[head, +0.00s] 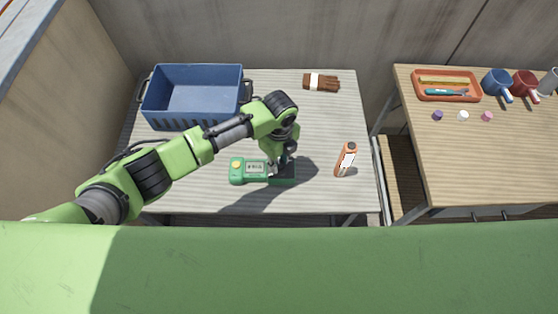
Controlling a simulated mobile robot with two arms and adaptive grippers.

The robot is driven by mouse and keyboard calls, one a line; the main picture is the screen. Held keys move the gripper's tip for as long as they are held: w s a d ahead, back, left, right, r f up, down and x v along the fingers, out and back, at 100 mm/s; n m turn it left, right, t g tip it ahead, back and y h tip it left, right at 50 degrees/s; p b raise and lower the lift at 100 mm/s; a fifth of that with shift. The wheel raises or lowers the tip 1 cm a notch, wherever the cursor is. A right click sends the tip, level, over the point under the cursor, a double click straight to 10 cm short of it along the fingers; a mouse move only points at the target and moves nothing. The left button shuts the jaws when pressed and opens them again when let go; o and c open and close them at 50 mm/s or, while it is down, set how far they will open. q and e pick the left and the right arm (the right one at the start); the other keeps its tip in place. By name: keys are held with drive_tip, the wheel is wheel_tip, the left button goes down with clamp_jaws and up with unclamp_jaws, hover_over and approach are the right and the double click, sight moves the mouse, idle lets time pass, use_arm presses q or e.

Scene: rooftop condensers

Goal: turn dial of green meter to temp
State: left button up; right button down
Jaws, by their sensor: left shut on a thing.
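The green meter (249,171) lies on the grey slatted table in the middle of the head view. It has a small display and a yellow round part at its left end. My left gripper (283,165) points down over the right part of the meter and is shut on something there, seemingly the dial. The dial and its markings are hidden under the gripper, so its setting cannot be read. My right gripper is not in view.
An orange bottle (346,160) stands right of the meter. The wooden table (490,150) at right holds an orange tray (447,98), mugs (496,83) and small caps.

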sight(279, 164)
use_arm(q)
drive_tip(key=m+b, duration=0.1)
drive_tip(key=m, duration=0.5)
drive_tip(key=shift+b, duration=0.3)
drive_tip(key=m+b, duration=0.1)
drive_tip(key=m, duration=0.3)
drive_tip(key=shift+m, duration=0.4)
drive_tip(key=shift+m+b, duration=0.6)
drive_tip(key=shift+m, duration=0.9)
drive_tip(key=o, duration=1.1)
wheel_tip(279, 164, up, 12)
